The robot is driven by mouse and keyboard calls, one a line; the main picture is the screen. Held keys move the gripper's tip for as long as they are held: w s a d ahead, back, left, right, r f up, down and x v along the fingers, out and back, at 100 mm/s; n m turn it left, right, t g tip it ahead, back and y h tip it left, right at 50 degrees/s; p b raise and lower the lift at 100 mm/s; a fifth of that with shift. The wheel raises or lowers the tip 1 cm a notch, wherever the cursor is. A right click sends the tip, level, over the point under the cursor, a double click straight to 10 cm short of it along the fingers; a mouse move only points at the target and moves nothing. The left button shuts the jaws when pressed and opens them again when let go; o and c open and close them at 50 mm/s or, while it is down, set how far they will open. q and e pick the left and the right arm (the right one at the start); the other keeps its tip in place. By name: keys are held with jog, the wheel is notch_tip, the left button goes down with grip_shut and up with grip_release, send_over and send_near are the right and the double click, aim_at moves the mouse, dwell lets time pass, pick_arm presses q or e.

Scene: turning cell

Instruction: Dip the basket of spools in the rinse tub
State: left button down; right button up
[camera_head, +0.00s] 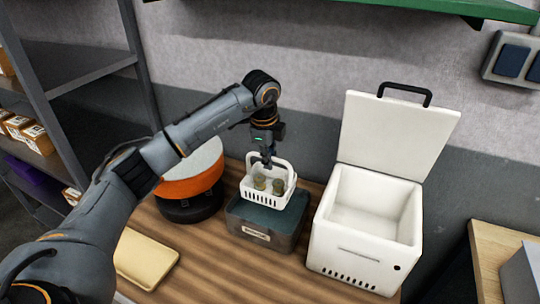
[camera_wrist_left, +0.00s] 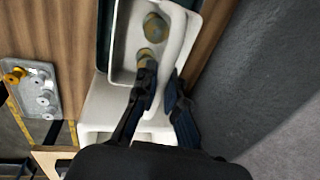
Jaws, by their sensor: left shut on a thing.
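My left gripper (camera_head: 267,160) is shut on the handle of a white slotted basket (camera_head: 266,198). The basket holds a few olive-brown spools (camera_head: 260,182) and hangs roughly level. It is over a dark grey tub (camera_head: 262,240) with a teal inside and a small label on its front. Whether the basket's bottom touches the tub's contents cannot be told. In the left wrist view, the fingers (camera_wrist_left: 160,92) close around the basket's handle (camera_wrist_left: 177,55), and two spools (camera_wrist_left: 155,27) show inside the basket. My right gripper is not in view.
A white box (camera_head: 360,243) with its lid (camera_head: 395,135) raised stands open right of the tub. An orange and black round container (camera_head: 190,187) stands close on the left. A tan pad (camera_head: 143,259) lies at the front left. A wall is behind.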

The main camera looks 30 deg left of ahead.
aim_at(269, 191)
pick_arm(q)
jog(key=shift+f, duration=0.6)
notch_tip(269, 191, down, 2)
jog(key=shift+w+f+b, duration=0.1)
jog(key=shift+w+b, duration=0.05)
jog(key=shift+b, duration=0.7)
jog(key=shift+f, duration=0.2)
jog(key=shift+f+b, duration=0.65)
jog(key=shift+f, duration=0.05)
jog(key=shift+f+b, duration=0.85)
jog(key=shift+f, duration=0.5)
jog(key=shift+f+b, duration=1.9)
jog(key=shift+f, duration=1.05)
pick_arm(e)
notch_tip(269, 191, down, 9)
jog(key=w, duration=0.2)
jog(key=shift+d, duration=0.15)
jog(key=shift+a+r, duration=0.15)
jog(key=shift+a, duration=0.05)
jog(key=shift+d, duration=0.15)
